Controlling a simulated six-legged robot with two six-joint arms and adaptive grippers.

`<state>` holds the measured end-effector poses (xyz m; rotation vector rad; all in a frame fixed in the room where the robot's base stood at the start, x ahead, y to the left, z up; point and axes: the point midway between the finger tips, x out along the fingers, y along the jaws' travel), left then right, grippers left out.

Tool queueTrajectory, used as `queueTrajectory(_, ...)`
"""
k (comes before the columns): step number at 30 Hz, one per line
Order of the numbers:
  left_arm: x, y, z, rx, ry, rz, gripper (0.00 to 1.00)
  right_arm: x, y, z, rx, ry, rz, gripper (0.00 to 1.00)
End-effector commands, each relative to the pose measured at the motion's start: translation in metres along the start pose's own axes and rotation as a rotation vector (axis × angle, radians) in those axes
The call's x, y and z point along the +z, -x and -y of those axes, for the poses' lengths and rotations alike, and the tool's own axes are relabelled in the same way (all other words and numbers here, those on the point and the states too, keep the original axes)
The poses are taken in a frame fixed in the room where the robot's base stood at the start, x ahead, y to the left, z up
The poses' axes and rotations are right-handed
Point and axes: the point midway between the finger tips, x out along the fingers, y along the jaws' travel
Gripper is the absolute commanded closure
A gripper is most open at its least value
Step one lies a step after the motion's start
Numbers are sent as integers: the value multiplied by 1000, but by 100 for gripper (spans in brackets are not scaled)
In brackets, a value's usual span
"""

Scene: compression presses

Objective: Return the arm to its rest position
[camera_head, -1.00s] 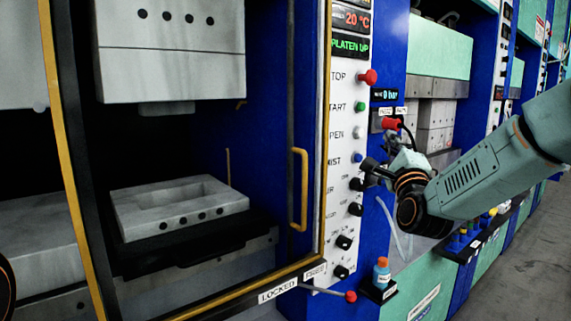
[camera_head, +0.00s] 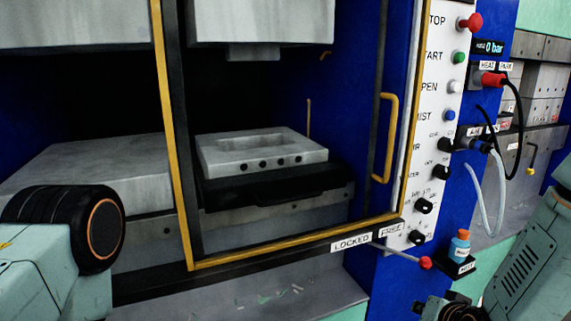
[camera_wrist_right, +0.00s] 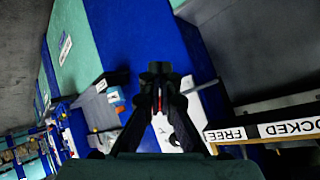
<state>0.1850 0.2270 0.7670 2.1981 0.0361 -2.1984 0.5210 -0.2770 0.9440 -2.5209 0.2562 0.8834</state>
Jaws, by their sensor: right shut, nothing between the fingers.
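My right gripper (camera_wrist_right: 157,72) is shut and empty in the right wrist view, its dark fingers together in front of the blue press frame. In the head view its dark end (camera_head: 424,307) shows at the bottom edge, below the red-knobbed lever (camera_head: 425,262) and apart from it. The pale green right arm (camera_head: 530,260) comes in from the right edge. On my left arm, a pale green link and a black joint with an orange ring (camera_head: 104,234) show at the left; the left gripper is out of view.
The press door (camera_head: 175,140) has a yellow frame and handle (camera_head: 387,140); behind it a grey mould (camera_head: 260,152) lies on a black tray. A control panel (camera_head: 436,140) with buttons and knobs stands right of it. A small bottle (camera_head: 459,247) and hanging hoses are close to the arm.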

Motion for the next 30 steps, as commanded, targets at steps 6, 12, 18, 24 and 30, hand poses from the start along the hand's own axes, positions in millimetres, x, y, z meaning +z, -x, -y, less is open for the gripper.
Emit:
queueTrajectory(6, 0, -24, 0, 0, 0, 0, 60, 142, 12, -48, 85, 222, 306, 100)
queueTrajectory(12, 0, -46, 0, 0, 0, 0, 60, 259, 49, -95, 143, 359, 587, 100)
queueTrajectory(18, 0, -67, 0, 0, 0, 0, 60, 347, 90, -135, 191, 416, 797, 100)
queueTrajectory(24, 0, -76, 0, 0, 0, 0, 60, 381, 102, -152, 207, 435, 874, 100)
queueTrajectory(30, 0, -75, 0, 0, 0, 0, 60, 381, 104, -153, 208, 433, 876, 100)
